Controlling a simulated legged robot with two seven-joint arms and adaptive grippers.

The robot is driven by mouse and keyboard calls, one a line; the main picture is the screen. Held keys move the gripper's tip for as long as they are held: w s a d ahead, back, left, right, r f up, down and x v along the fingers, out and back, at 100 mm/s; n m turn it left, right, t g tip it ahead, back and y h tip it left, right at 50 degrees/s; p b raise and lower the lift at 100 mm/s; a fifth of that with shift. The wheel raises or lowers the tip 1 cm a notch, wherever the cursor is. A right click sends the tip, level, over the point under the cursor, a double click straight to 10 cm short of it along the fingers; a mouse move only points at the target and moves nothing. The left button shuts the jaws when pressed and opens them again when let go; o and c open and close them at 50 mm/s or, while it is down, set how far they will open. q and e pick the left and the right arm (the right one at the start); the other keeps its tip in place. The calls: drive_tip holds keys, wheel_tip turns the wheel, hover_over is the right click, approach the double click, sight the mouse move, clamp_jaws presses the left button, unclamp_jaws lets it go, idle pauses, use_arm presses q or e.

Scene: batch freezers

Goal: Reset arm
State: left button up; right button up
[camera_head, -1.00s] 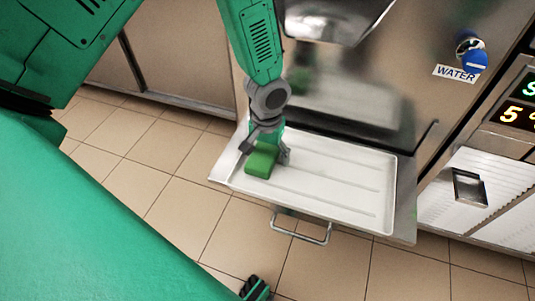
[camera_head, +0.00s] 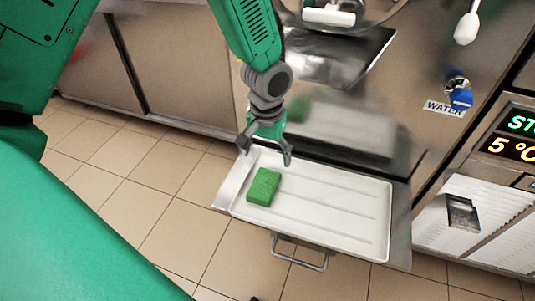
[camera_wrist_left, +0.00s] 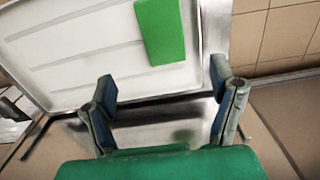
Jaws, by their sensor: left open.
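My left gripper (camera_head: 265,152) is open and empty in the head view, above the back left part of a white tray (camera_head: 340,222). A green block (camera_head: 264,187) lies on the left end of the tray, just in front of the gripper and apart from it. In the left wrist view the open fingers of the left gripper (camera_wrist_left: 165,92) show with nothing between them. The green block (camera_wrist_left: 162,32) lies beyond them on the white tray (camera_wrist_left: 75,50). My right gripper is not in view.
The tray sits on a steel shelf with a handle (camera_head: 300,252) in front of a steel machine. A blue knob (camera_head: 460,97) with a WATER label (camera_head: 445,108) is at right, beside a lit display (camera_head: 515,135). Tiled floor (camera_head: 160,205) is clear at left.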

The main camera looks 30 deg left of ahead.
sight(242, 216)
use_arm(q)
drive_tip(key=shift+m+h, duration=0.4)
drive_tip(key=shift+m, duration=0.3)
drive_tip(key=s+f, duration=0.3)
drive_tip(key=s, duration=0.1)
drive_tip(key=s+d+f+p, duration=0.1)
drive_tip(key=s+f, duration=0.2)
drive_tip(key=s, duration=0.1)
drive_tip(key=s+f+p, duration=0.1)
drive_tip(key=s+f, duration=0.2)
drive_tip(key=s, duration=0.1)
drive_tip(key=shift+s+d+f, duration=0.2)
drive_tip(key=shift+s+f, duration=0.05)
drive_tip(key=shift+s, duration=0.05)
use_arm(e)
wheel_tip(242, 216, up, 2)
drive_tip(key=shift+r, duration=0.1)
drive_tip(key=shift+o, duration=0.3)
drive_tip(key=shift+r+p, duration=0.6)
drive_tip(key=shift+p, duration=0.1)
use_arm(q)
drive_tip(key=s+a+f+m, duration=0.1)
drive_tip(key=s+a+f, duration=0.1)
drive_tip(key=s, duration=0.8)
drive_tip(key=shift+s+a+m+t+y, duration=0.25)
drive_tip(key=shift+s+m+t+y, duration=0.05)
drive_tip(key=shift+m+y, duration=0.1)
